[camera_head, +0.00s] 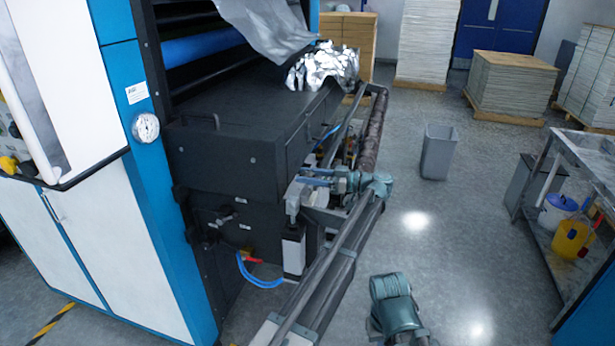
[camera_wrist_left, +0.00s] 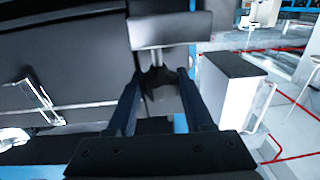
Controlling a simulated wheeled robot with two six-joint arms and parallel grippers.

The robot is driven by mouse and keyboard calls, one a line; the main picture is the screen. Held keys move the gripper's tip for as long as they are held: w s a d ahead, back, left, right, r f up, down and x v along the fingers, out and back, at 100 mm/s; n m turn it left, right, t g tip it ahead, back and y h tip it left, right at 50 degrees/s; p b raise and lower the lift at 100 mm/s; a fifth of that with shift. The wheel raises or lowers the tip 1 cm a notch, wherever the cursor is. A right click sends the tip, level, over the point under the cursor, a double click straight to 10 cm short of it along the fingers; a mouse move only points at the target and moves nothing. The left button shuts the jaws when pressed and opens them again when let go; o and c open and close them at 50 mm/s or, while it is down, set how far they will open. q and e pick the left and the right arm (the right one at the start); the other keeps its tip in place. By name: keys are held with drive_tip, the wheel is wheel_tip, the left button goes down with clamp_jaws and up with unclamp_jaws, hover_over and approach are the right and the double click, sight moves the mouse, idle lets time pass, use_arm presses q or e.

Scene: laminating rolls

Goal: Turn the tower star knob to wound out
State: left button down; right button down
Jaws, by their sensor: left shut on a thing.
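The star knob (camera_wrist_left: 160,82) is a small dark lobed knob in the left wrist view. A short metal shaft joins it to a grey block, the tower (camera_wrist_left: 170,30). My left gripper (camera_wrist_left: 158,92) is shut on the knob, with one dark blue finger on each side. In the head view my left gripper (camera_head: 308,181) reaches in beside the grey tower (camera_head: 293,200) at the machine's front corner. The knob is too small and covered there to make out. How far the knob is turned cannot be read. My right gripper does not show.
The dark machine body (camera_head: 235,155) stands left of the tower, with crumpled foil (camera_head: 325,66) on top. A white box with a black top (camera_wrist_left: 230,85) is close on the right in the wrist view.

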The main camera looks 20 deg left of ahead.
use_arm(q)
drive_tip(key=shift+w+n+g, duration=0.1)
drive_tip(key=shift+n+g, duration=0.5)
drive_tip(key=shift+g, duration=0.6)
drive_tip(key=shift+c, duration=1.4)
unclamp_jaws()
drive_tip(key=shift+a, duration=0.1)
